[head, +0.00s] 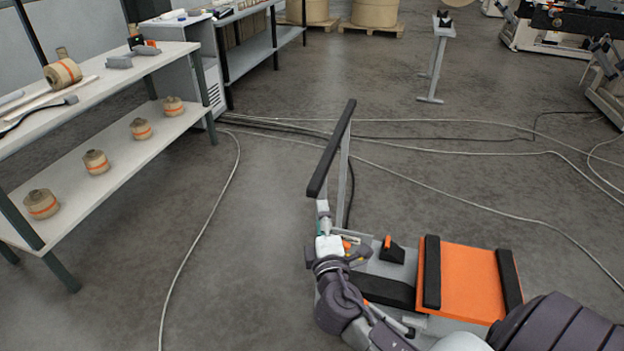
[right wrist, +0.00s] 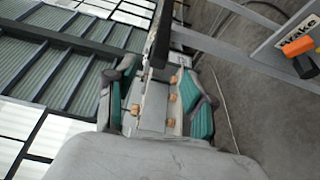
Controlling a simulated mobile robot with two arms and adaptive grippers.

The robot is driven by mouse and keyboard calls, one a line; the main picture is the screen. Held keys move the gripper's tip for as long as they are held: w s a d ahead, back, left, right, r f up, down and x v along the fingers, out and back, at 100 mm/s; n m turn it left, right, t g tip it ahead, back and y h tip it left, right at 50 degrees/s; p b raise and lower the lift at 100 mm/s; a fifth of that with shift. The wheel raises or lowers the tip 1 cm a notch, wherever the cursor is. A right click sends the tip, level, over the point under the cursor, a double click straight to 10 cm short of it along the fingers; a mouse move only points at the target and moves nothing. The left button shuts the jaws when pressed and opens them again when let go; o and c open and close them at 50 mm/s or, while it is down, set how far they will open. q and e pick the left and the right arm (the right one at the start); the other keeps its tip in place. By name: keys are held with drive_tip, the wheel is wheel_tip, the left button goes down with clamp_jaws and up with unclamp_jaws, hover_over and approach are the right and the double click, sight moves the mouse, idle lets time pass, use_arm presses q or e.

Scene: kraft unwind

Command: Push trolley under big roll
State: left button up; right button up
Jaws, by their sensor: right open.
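The trolley has an orange platform (head: 465,282) with black bars along its sides and stands at the bottom of the head view. Its upright frame carries a long black handle bar (head: 332,148). My right gripper (head: 323,212) is just below the near end of that bar. In the right wrist view, the right gripper (right wrist: 160,75) is open, its teal-padded fingers apart. The handle bar (right wrist: 161,35) lines up with the gap between them; contact is unclear. Large brown rolls (head: 375,10) stand on pallets at the back. Which roll is the big roll is unclear. My left gripper is not in view.
Several pale cables (head: 480,205) cross the grey floor. A white shelf table (head: 110,165) with small tape rolls stands at left. A grey stand (head: 436,60) is at the back, with machinery (head: 575,22) at upper right. The central floor is otherwise open.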

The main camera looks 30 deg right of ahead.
sight(317, 183)
drive_tip(key=p+x, duration=0.1)
drive_tip(key=x, duration=1)
drive_tip(key=shift+w+d+p, duration=0.1)
drive_tip(key=shift+w+p, duration=0.05)
drive_tip(key=shift+p, duration=0.15)
drive_tip(key=shift+w+d+f, duration=0.1)
drive_tip(key=shift+w+d, duration=0.2)
drive_tip(key=shift+w, duration=0.3)
clamp_jaws()
